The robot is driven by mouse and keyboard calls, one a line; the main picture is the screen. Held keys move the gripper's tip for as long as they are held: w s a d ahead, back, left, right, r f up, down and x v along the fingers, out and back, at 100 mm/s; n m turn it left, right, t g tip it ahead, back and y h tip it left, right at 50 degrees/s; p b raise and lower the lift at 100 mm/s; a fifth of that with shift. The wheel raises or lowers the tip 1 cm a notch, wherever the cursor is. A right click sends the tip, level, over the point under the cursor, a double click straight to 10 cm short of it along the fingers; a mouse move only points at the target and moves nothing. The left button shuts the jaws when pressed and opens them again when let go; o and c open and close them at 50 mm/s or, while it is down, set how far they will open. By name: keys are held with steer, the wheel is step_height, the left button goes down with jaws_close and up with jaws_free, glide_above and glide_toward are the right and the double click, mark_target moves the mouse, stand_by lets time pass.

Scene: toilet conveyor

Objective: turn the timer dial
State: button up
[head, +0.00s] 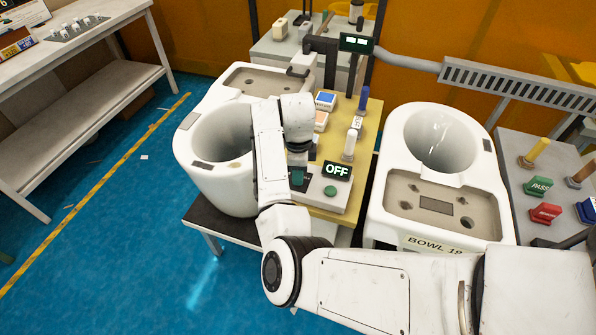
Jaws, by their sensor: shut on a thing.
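A control box (326,200) stands on the yellow bench between two white toilet bowls. It carries a small display (336,170) reading "OFF" and a round green button (330,191). My gripper (298,182) points down over the left part of this box, left of the display and button. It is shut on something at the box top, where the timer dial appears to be. The dial itself is hidden by my gripper and wrist, so its angle cannot be told.
A white toilet bowl (185,150) stands left, close beside my arm. Another, labelled "BOWL 19" (433,243), stands right. Blue and orange buttons (325,98) and upright levers (350,145) sit behind the box. PASS and other buttons (539,187) are far right. Blue floor at left is mostly clear.

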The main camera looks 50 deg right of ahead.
stand_by(0.4)
steer(key=o, duration=1.1)
steer(key=shift+c, duration=0.2)
steer(key=shift+r, duration=0.1)
step_height(320, 180, up, 11)
steer(key=b, duration=0.1)
steer(key=shift+f+b, duration=0.2)
steer(key=shift+b, duration=0.1)
